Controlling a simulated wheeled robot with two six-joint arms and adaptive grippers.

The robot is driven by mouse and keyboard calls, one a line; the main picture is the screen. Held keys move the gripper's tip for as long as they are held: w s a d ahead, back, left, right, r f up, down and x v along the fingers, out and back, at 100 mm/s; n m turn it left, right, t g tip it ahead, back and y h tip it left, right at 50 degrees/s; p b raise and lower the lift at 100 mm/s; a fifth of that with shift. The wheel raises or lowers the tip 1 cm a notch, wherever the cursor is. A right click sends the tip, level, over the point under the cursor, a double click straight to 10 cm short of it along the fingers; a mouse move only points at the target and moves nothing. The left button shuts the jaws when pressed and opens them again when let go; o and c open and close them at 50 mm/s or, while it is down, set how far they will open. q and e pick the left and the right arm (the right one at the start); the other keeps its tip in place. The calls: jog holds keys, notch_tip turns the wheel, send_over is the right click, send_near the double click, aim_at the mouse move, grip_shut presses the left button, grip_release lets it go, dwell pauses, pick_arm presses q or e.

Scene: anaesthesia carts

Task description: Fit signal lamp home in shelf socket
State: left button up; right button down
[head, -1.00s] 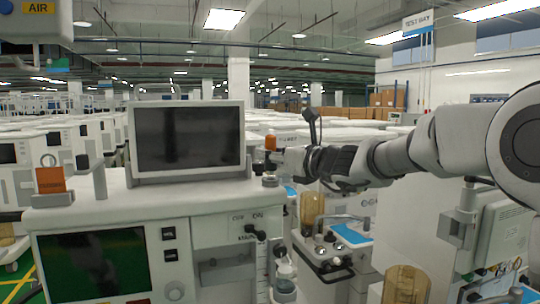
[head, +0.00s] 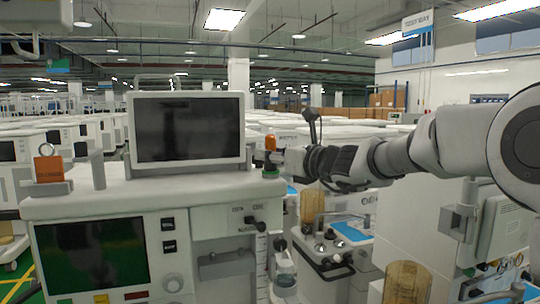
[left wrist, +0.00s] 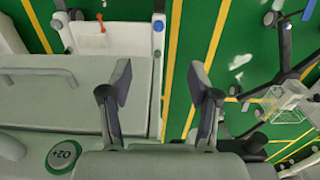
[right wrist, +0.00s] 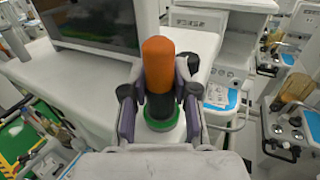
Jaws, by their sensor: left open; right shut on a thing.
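The signal lamp has an orange dome and a dark lower body. It stands upright in my right gripper (head: 282,158), at the right end of the cart's top shelf (head: 140,197). In the right wrist view the lamp (right wrist: 158,65) is between the two fingers of the right gripper (right wrist: 160,98), which is shut on it. A green ring (right wrist: 160,122) on the shelf shows directly below the dark body. I cannot tell whether the lamp's base is inside this ring or just above it. My left gripper (left wrist: 160,82) is open and empty, above the floor beside a cart.
A dark monitor (head: 188,129) stands on the shelf, left of the lamp. An orange block (head: 49,168) is at the shelf's left end. Another cart with a blue pad (head: 352,231) stands to the right. Green floor with yellow lines shows in the left wrist view.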

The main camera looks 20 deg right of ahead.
jog(key=shift+f, duration=0.15)
jog(key=c, duration=0.8)
grip_release()
jog(key=shift+s+d, duration=0.1)
jog(key=v, duration=0.7)
jog(key=shift+s, duration=0.1)
